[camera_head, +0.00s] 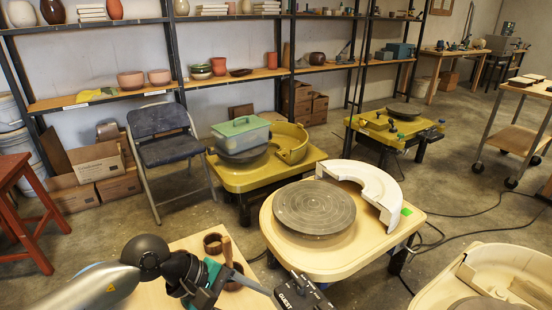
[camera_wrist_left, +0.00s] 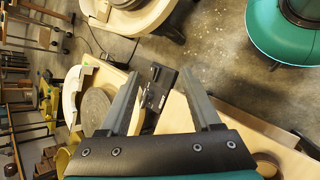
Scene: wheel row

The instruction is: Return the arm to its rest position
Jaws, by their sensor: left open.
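My left arm comes in from the lower left of the head view. Its left gripper (camera_head: 266,289) is over the front wooden table (camera_head: 178,247) and points to the right. In the left wrist view the gripper (camera_wrist_left: 160,74) has its two fingers wide apart, with nothing held. A black box labelled "GUEST" (camera_head: 298,293) is just beyond the fingertips in the head view. In the wrist view this black box (camera_wrist_left: 159,88) shows in the gap between the fingers; I cannot tell the depth between them. My right gripper is not in view.
Brown cups (camera_head: 213,243) stand on the front table beside my left wrist. A cream pottery wheel (camera_head: 316,207) with a white splash pan (camera_head: 370,185) is just beyond. Another cream wheel (camera_head: 490,278) stands at lower right. A folding chair (camera_head: 165,140) and red stool (camera_head: 28,200) stand left.

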